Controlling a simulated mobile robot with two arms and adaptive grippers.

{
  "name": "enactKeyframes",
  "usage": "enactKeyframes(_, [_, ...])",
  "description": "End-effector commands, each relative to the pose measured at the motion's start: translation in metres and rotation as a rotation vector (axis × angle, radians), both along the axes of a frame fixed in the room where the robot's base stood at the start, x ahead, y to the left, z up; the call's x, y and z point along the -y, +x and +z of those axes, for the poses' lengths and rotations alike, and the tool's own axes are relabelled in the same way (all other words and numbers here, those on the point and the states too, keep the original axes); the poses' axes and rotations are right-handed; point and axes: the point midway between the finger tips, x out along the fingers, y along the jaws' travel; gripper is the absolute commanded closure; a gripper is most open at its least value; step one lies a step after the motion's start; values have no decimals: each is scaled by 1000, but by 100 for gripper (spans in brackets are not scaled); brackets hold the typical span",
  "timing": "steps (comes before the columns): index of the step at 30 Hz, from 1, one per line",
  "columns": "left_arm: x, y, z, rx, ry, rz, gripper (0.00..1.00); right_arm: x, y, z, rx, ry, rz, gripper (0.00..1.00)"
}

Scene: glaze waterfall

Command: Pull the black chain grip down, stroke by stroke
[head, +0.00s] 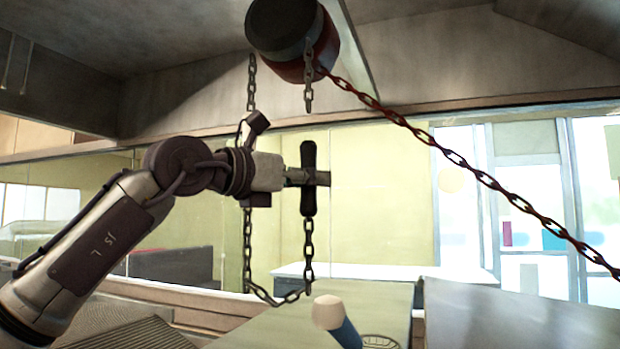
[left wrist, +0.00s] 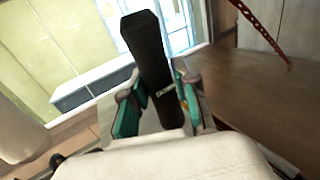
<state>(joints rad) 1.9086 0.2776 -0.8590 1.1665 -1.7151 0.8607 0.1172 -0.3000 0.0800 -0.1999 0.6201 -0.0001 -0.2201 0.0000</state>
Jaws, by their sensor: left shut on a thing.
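The black chain grip (head: 308,153) hangs upright in the middle of the head view, on the right strand of the hand chain (head: 308,238). My left gripper (head: 318,178) reaches it from the left and is shut on its middle. In the left wrist view the grip (left wrist: 148,45) stands between the two green-padded fingers of my left gripper (left wrist: 157,100). The chain loop's bottom hangs below, and its left strand passes behind my wrist. The hoist (head: 290,35), dark with a red body, is above. My right gripper is not in view.
A rusty red chain (head: 440,148) slants from the hoist down to the right. A beige-topped blue object (head: 335,318) stands near the bottom centre, below the chain loop. A white counter (head: 390,272) lies behind. Space right of the grip looks clear.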

Motion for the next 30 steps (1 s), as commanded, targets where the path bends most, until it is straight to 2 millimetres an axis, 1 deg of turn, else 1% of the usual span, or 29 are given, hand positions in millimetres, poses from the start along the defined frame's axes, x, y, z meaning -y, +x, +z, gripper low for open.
enactKeyframes(1, [0,1,-13,-4,5,1,100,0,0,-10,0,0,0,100])
enactKeyframes(30, [1,1,-110,-8,7,0,100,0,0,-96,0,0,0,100])
